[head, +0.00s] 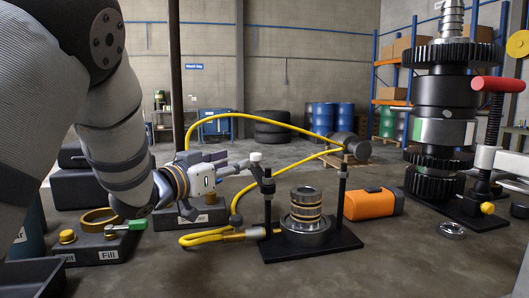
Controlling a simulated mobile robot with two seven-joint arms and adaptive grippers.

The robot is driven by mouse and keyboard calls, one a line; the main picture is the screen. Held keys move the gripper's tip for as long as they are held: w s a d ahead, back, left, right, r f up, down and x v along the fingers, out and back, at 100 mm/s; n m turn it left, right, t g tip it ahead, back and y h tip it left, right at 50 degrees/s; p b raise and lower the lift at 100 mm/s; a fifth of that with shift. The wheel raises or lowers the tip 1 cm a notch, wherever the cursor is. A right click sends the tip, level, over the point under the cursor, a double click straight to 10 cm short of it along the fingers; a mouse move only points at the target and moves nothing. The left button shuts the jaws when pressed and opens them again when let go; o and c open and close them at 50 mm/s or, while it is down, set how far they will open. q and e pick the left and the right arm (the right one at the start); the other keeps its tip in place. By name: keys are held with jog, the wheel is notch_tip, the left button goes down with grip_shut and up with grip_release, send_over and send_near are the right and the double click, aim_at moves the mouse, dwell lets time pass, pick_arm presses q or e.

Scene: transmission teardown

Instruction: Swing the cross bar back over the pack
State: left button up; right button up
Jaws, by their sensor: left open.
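The pack (306,206), a stack of bronze and dark rings on a silver ring base, stands on a black base plate (335,247) between two upright black posts. The short dark cross bar (262,175) is at the top of the left post (267,212), swung out to the side and away from the pack, with a pale knob at its end. The right post (342,188) has nothing across to it, so the pack's top is uncovered. My left gripper (243,167) is open, its fingertips close to the knob; contact cannot be told. My right gripper is not in view.
A yellow hose (270,126) loops behind the posts. An orange box (374,203) lies right of the plate. A tall gear stack (443,115) and a red-handled clamp (497,84) stand at the right. The front middle is clear.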

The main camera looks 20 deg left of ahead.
aim_at(253, 155)
pick_arm(q)
jog(key=w, duration=0.3)
jog(key=w+d, duration=0.1)
jog(key=w, duration=0.6)
jog(key=shift+d, duration=0.3)
grip_shut()
